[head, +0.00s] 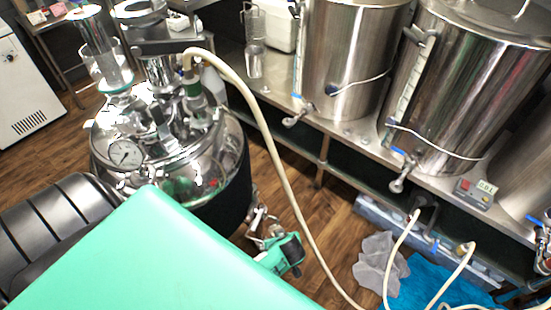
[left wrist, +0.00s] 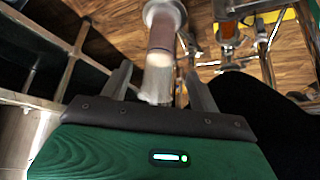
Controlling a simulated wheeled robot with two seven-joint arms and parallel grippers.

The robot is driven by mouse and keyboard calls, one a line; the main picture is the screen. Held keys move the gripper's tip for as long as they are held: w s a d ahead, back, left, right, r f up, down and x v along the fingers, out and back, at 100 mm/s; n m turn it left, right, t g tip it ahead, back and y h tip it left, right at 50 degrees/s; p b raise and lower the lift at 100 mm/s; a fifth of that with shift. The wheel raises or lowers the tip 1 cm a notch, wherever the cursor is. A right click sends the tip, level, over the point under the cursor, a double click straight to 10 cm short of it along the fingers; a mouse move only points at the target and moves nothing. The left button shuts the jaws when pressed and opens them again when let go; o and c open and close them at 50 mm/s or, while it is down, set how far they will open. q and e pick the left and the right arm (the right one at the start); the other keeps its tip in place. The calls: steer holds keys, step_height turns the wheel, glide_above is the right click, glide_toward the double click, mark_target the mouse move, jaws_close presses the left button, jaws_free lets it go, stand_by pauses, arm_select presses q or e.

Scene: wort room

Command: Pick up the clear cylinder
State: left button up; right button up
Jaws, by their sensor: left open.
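In the left wrist view, my left gripper (left wrist: 160,90) is open, with two dark fingers spread apart. A see-through cylinder (left wrist: 162,42) with a pinkish-brown tint and a pale flange lies just ahead, in line with the gap between the fingers. I cannot tell whether the fingertips reach beside it; no grip on it shows. In the head view, a small green block (head: 281,254) beside metal fittings (head: 262,222) sits low, right of the steel vessel; I cannot tell whether it is my gripper. A clear tube (head: 97,45) stands on the vessel lid. My right gripper is not in view.
The shiny vessel (head: 125,153) with its gauge stands left. A steel bench (head: 350,128) with large pots (head: 455,80) runs along the right. A pale hose (head: 275,130) arcs between them. A black seat (head: 50,225) is at lower left. Cloths (head: 425,280) lie at lower right.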

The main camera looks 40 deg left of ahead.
arm_select(q)
steer(key=shift+x, duration=1.7)
steer(key=shift+w, duration=0.1)
steer(key=c, duration=1.2)
steer(key=shift+c, duration=0.2)
steer(key=shift+a+r, duration=0.1)
